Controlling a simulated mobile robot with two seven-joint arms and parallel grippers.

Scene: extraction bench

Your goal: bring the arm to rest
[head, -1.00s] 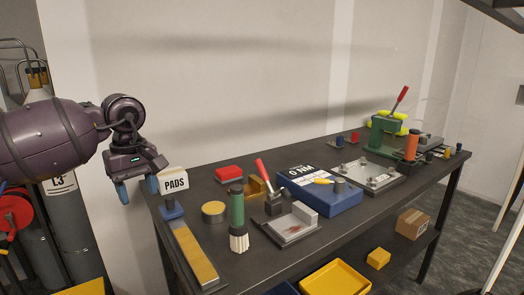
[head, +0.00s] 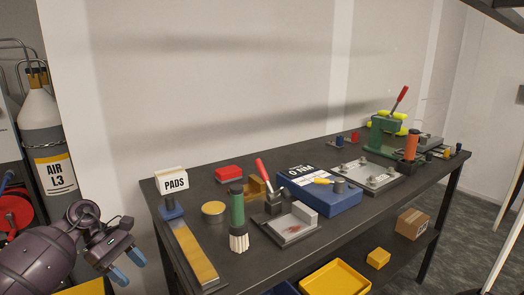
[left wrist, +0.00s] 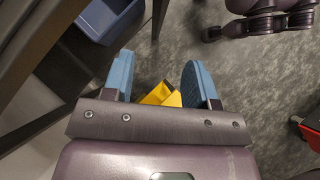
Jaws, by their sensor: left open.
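My left gripper (head: 128,264) is in the lower left of the head view, off the left end of the dark bench (head: 340,236) and below its top. Its two blue fingers are apart with nothing between them. In the left wrist view the fingers (left wrist: 160,82) are spread, with the floor and part of a yellow thing (left wrist: 162,94) showing beyond the gap. My right gripper is in neither view now.
A gas cylinder (head: 42,130) marked AIR L3 and a red reel (head: 14,214) stand at the left. A blue bin (left wrist: 108,20) shows near the left finger in the wrist view.

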